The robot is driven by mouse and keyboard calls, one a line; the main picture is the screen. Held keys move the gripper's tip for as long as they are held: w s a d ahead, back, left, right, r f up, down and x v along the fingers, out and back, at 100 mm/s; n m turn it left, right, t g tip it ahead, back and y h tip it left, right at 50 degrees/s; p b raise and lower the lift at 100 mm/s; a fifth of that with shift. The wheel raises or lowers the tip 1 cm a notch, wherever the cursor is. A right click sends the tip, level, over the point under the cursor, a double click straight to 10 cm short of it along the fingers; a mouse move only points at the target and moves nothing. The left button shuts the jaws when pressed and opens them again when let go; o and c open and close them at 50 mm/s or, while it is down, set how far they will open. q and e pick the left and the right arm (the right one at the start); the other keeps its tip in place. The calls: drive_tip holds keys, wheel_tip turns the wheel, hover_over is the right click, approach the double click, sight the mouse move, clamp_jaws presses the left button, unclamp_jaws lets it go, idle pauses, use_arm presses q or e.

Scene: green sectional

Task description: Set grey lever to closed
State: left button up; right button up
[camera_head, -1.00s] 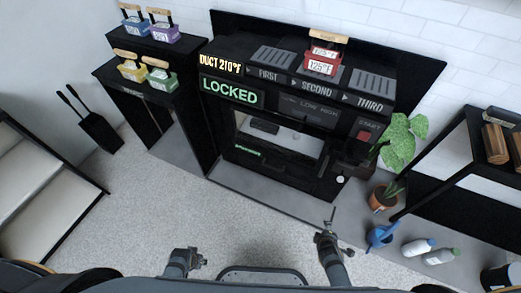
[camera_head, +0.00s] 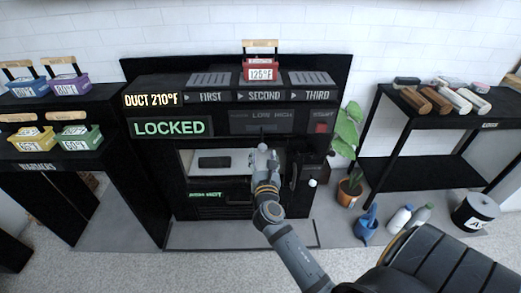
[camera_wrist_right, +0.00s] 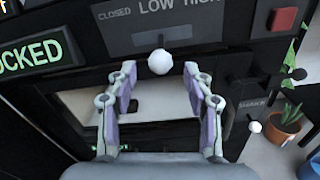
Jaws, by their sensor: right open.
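The lever panel (camera_wrist_right: 120,35) on the black unit is marked CLOSED, LOW and HIGH from left to right; it also shows in the head view (camera_head: 245,122). A lever with a pale grey ball knob (camera_wrist_right: 159,62) sticks out of it, below LOW and right of CLOSED. My right gripper (camera_wrist_right: 160,82) is open, with its fingertips on either side of the knob and just below it, not visibly touching it. In the head view my right gripper (camera_head: 263,158) is in front of the unit, below the panel. My left gripper is not in view.
A LOCKED display (camera_head: 169,128) is left of the panel, and a red button (camera_head: 321,127) is right. A second pale knob (camera_wrist_right: 255,127) is lower right. A red 125°F box (camera_head: 261,70) stands on top. A potted plant (camera_head: 350,185) stands at the right.

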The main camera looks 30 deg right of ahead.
sight(263, 151)
drive_tip(key=x, duration=0.4)
drive_tip(key=shift+w+d, duration=0.15)
drive_tip(key=shift+w, duration=0.1)
clamp_jaws()
